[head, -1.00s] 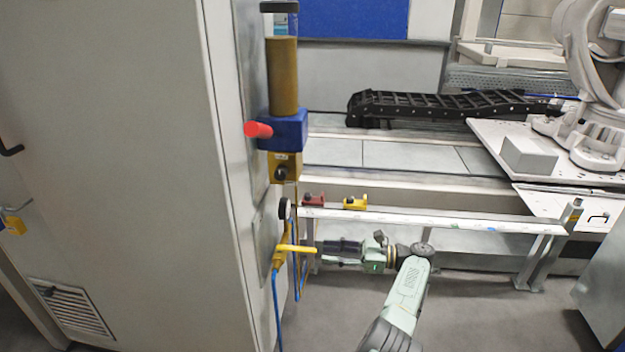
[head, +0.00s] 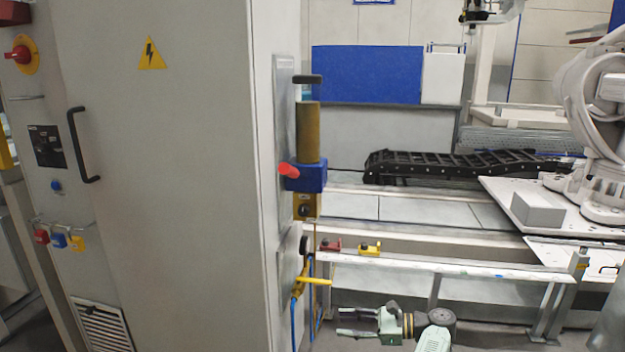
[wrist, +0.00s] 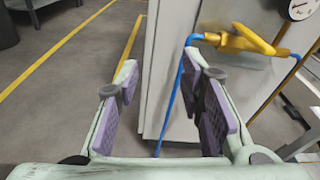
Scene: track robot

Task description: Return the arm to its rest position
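My gripper (head: 357,322) shows at the bottom of the head view, pointing left toward the side of the grey cabinet (head: 180,200). In the wrist view my gripper (wrist: 165,105) has its two fingers with purple pads spread wide apart, with nothing between them. A yellow valve handle (head: 316,282) with a blue hose (head: 292,325) is on the cabinet side, a little above and left of the fingertips. The valve handle also shows in the wrist view (wrist: 255,40), beyond the right finger and apart from it. Most of my arm is below the head picture.
A low rail (head: 450,266) runs behind and above my gripper. A blue unit with a red knob (head: 289,170) sticks out from the cabinet side. A white robot arm (head: 600,120) stands at right. Floor with yellow lines (wrist: 70,40) is open at left in the wrist view.

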